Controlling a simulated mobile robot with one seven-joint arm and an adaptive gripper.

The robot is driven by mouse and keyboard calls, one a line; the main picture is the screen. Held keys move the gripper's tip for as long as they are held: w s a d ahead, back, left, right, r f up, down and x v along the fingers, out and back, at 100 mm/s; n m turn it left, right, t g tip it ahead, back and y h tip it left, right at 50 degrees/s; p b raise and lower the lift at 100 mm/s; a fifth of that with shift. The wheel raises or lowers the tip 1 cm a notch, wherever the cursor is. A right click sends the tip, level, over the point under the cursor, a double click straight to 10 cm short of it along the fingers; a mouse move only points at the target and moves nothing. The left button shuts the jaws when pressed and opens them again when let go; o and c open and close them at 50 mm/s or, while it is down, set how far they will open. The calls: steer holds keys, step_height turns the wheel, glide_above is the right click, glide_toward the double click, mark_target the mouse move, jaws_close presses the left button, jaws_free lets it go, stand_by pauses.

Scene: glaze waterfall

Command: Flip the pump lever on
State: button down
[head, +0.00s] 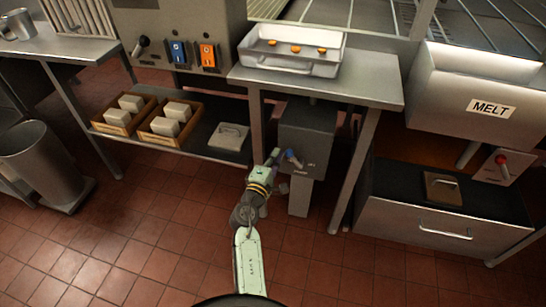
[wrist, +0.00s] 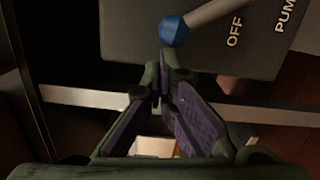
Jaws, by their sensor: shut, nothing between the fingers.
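The pump lever has a blue ball knob (head: 291,154) and stands on the front of a grey box (head: 312,128) under the middle table. In the wrist view the blue knob (wrist: 174,31) is at the end of a pale rod. The rod runs toward the upper right, beside the lettering OFF and PUMP on the grey panel (wrist: 135,30). My gripper (wrist: 163,62) is shut and empty, its fingertips just below the knob in that view. Whether they touch it I cannot tell. In the head view my gripper (head: 274,158) is just left of the lever.
Above the box is a steel table (head: 375,90) with a white tray (head: 310,72) holding orange pieces. To the left, a low shelf holds wooden crates (head: 112,127) with pale blocks. To the right is a MELT unit (head: 440,85) with a red-knobbed lever (head: 501,160). Tiled floor lies in front.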

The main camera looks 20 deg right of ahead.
steer(key=s+d+r+m+y, duration=0.1)
steer(key=s+d+r+m, duration=0.1)
steer(key=s+d+m, duration=0.5)
steer(key=shift+d+r+m+y, duration=0.35)
steer(key=shift+d+m, duration=1.35)
steer(key=shift+m, duration=2.1)
steer(key=shift+f, duration=0.1)
steer(key=shift+p, duration=0.3)
